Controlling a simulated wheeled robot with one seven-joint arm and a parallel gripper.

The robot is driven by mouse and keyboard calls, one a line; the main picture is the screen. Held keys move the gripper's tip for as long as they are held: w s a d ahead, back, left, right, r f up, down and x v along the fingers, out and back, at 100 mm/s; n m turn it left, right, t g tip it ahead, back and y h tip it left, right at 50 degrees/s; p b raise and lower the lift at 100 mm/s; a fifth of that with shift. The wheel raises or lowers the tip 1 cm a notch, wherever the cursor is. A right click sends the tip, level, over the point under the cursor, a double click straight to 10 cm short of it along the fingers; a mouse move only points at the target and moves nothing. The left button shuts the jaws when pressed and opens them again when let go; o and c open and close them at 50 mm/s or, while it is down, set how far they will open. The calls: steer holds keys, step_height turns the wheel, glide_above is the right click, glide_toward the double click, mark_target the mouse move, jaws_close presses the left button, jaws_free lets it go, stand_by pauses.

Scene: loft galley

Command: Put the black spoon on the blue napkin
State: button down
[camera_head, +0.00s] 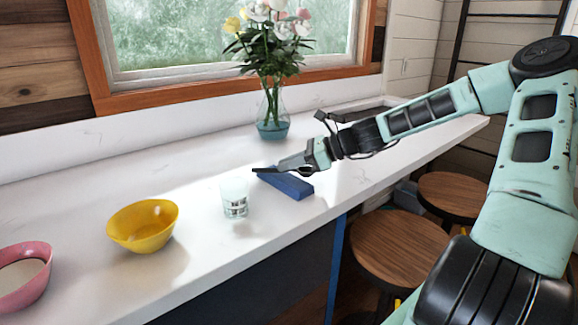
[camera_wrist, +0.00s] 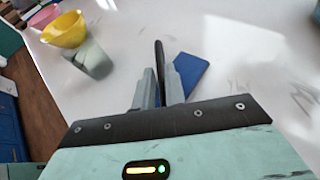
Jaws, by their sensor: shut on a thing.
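My gripper (camera_head: 283,168) is shut on the black spoon (camera_head: 262,170), whose dark end sticks out past the fingertips to the left. In the wrist view the spoon (camera_wrist: 159,62) shows as a thin black shape rising between the grey fingers (camera_wrist: 160,88). The blue napkin (camera_head: 290,186) lies on the white counter, below the gripper in the head view. In the wrist view the napkin (camera_wrist: 189,72) lies just right of the spoon and partly behind a finger. I cannot tell whether the spoon touches the napkin.
A clear glass with dark markings (camera_head: 235,198) stands left of the napkin. A yellow bowl (camera_head: 143,226) and a pink bowl (camera_head: 36,282) are farther left. A flower vase (camera_head: 272,122) stands behind. Wooden stools (camera_head: 388,250) are below the counter's front edge. The counter (camera_head: 365,176) right of the napkin is clear.

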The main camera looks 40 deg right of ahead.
steer(key=shift+f, duration=0.3)
steer(key=shift+f, duration=0.1)
steer(key=c, duration=1.5)
jaws_free()
steer(key=shift+o, duration=0.2)
steer(key=shift+d+r, duration=0.1)
steer(key=shift+r, duration=0.1)
steer(key=v, duration=1.1)
steer(key=shift+s+d+r, duration=0.15)
steer(key=shift+s+d, duration=0.05)
steer(key=shift+s, duration=0.1)
